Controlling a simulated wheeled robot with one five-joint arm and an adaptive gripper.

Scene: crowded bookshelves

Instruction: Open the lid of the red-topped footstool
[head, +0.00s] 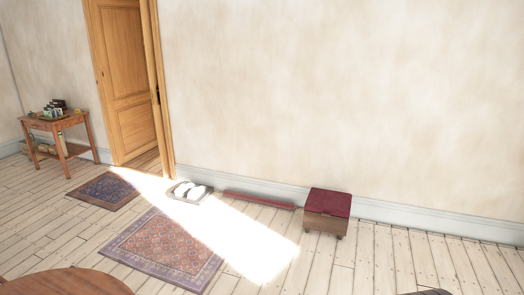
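The footstool (326,222) stands on the floor against the wall, right of centre in the head view. It has a wooden box body on short legs and a dark red padded lid (329,202) on top. The lid looks shut, lying flat on the box. My gripper is not clearly in view; only a small dark shape shows at the bottom edge, right of centre, and I cannot tell what it is.
A long red item (258,200) and a tray with white things (190,191) lie along the wall to the left. Patterned rugs (163,250) cover the left floor. A round wooden tabletop (65,284) is at bottom left. Bare floor lies before the footstool.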

